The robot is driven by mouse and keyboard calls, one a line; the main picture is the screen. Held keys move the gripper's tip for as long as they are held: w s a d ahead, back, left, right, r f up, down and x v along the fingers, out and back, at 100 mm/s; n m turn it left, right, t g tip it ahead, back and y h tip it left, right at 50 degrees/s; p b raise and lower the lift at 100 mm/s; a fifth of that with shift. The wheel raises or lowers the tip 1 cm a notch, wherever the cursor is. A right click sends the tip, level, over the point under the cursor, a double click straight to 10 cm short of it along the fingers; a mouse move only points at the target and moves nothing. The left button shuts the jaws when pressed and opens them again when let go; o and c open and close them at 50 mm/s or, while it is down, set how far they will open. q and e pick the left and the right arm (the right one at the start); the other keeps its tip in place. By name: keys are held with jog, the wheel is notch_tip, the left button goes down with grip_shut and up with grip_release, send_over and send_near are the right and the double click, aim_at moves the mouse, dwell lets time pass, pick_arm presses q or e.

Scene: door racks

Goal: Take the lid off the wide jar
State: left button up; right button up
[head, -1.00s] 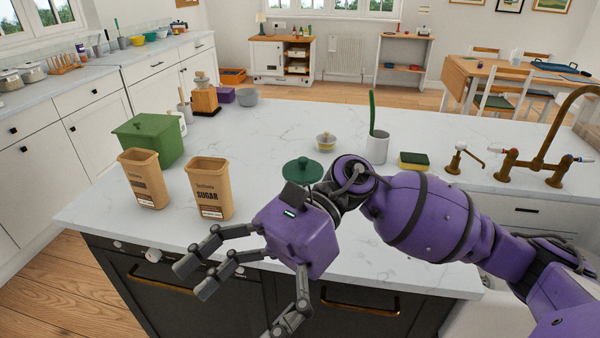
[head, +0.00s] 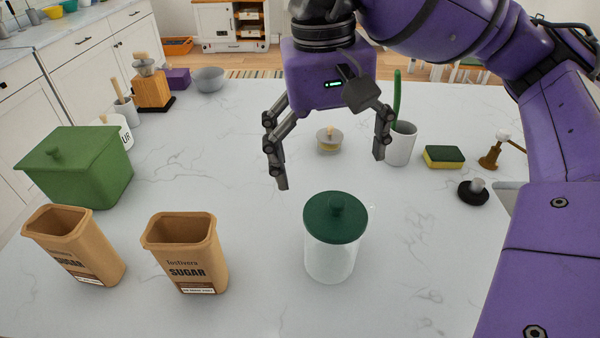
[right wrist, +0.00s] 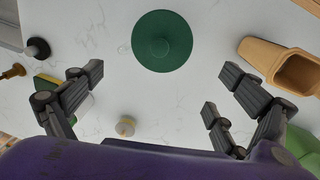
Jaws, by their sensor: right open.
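The wide jar (head: 330,262) stands upright on the white counter, a clear or pale body with a dark green lid (head: 336,217) that has a round knob on top. The lid sits on the jar. It also shows from above in the right wrist view as a green disc (right wrist: 162,41). My right gripper (head: 331,170) is open and empty, its fingers pointing down, above the counter and behind the jar in the head view. In the right wrist view the lid lies ahead of the spread fingers, not between them. My left gripper is not in view.
Two brown sugar bags (head: 187,252) and a green bin (head: 78,168) stand left. A small lidded pot (head: 329,141), a white cup (head: 401,145), a sponge (head: 444,157) and a black-based stopper (head: 473,192) stand behind and right. Counter around the jar is clear.

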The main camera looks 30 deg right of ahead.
aim_at(337, 201)
jog(key=f, duration=0.1)
jog(key=s+f, duration=0.2)
jog(key=shift+d+f, duration=0.15)
jog(key=shift+f, duration=0.2)
notch_tip(337, 201, down, 4)
jog(key=shift+r, duration=0.25)
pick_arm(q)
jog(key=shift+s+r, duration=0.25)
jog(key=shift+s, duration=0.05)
pick_arm(e)
jog(key=shift+s+f, duration=0.1)
jog(key=shift+f, duration=0.1)
jog(key=c, duration=1.5)
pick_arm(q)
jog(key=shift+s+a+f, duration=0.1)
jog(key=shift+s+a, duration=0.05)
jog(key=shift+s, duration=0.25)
pick_arm(e)
jog(key=shift+c, duration=0.7)
